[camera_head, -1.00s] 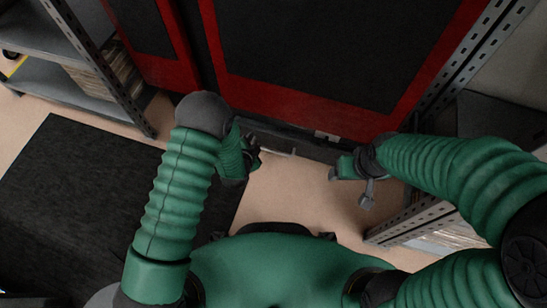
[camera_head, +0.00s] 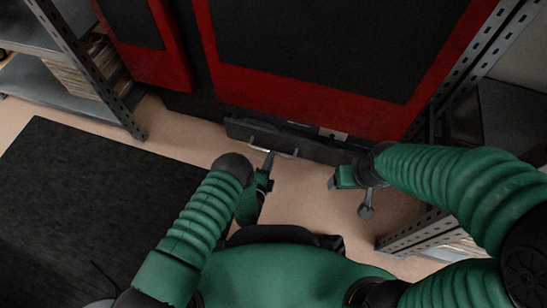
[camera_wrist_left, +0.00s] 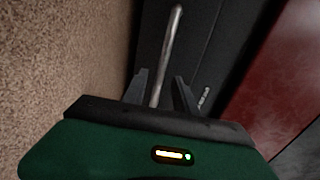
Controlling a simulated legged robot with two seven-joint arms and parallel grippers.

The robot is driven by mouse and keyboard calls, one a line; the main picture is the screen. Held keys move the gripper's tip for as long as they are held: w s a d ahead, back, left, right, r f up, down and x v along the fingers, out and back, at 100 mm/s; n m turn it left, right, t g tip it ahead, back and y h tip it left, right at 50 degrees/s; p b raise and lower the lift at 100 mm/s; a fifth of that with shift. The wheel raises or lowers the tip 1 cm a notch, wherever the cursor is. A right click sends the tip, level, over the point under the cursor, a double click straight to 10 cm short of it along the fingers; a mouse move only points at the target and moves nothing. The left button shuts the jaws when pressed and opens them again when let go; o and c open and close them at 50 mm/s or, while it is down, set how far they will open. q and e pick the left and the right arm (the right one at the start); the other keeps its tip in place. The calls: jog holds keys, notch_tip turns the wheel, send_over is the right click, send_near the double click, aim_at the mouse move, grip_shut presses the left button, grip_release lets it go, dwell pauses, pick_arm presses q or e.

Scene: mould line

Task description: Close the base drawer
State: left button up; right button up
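The base drawer (camera_head: 240,130) is a low dark front beneath the red cabinet, with a light grey bar handle (camera_head: 290,154). It appears to stand out slightly from the base; how far is hard to tell. My left gripper (camera_head: 269,160) is at the handle. In the left wrist view its two dark fingers (camera_wrist_left: 160,92) are apart, with the handle bar (camera_wrist_left: 171,40) running between them and a gap on each side. The dark drawer front (camera_wrist_left: 205,50) lies beyond.
The red cabinet (camera_head: 300,88) with dark panels rises above the drawer. Metal shelving (camera_head: 72,103) stands at the left, and a perforated rack (camera_head: 405,238) at the right. A black mat (camera_head: 70,200) lies on the left floor. Bare floor (camera_head: 305,200) lies before the drawer.

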pick_arm(q)
jog(key=b+x, duration=0.2)
jog(key=x, duration=0.2)
jog(key=shift+w+f, duration=0.2)
jog(key=shift+f, duration=0.05)
jog(key=shift+w+d+r, duration=0.15)
jog(key=shift+w, duration=0.1)
pick_arm(e)
jog(key=x, duration=0.3)
jog(key=shift+s+f, duration=0.25)
jog(key=shift+s, duration=0.05)
pick_arm(q)
jog(key=shift+c, duration=0.2)
grip_shut()
jog(key=shift+s, duration=0.15)
pick_arm(e)
jog(key=shift+r, duration=0.1)
